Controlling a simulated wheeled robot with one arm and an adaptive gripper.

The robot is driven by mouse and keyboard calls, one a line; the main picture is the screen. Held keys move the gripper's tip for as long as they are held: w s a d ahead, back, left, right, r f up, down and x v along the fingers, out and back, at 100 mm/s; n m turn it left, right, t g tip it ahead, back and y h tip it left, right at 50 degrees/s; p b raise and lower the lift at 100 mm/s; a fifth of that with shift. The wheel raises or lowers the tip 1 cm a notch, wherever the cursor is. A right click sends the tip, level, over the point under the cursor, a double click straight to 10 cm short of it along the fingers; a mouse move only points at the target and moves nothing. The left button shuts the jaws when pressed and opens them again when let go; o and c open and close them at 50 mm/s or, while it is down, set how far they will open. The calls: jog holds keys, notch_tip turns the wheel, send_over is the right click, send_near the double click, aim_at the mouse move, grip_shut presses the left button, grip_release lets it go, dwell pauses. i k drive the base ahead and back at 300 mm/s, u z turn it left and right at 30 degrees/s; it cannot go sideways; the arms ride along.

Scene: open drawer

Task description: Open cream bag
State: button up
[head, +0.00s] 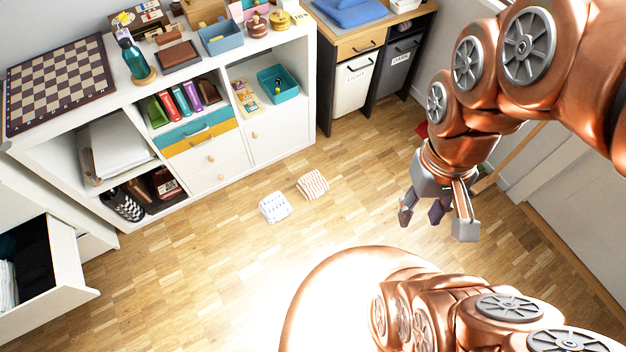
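A cream-coloured bag front (351,92) with the label "LIGHT" and a dark handle sits in the wooden-topped cabinet at the upper middle of the head view. It looks shut, flush with the cabinet. A dark grey bag front (396,68) labelled "DARK" is beside it on the right. My gripper (436,218) hangs over the floor at the right, apart from the cabinet and lower in the picture than the bag. Its fingers are spread, with nothing visible between them.
A wooden drawer (362,43) is above the cream bag. A white shelf unit (300,110) stands left of the cabinet. Two small folded cloths, one white (274,207) and one striped (312,185), lie on the floor. An open white drawer (72,262) juts out at lower left. The floor before the cabinet is clear.

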aim_at(353, 74)
jog(key=z, duration=0.35)
jog(key=i, duration=1)
jog(key=u, duration=0.6)
jog(key=i, duration=0.55)
jog(key=u, duration=0.4)
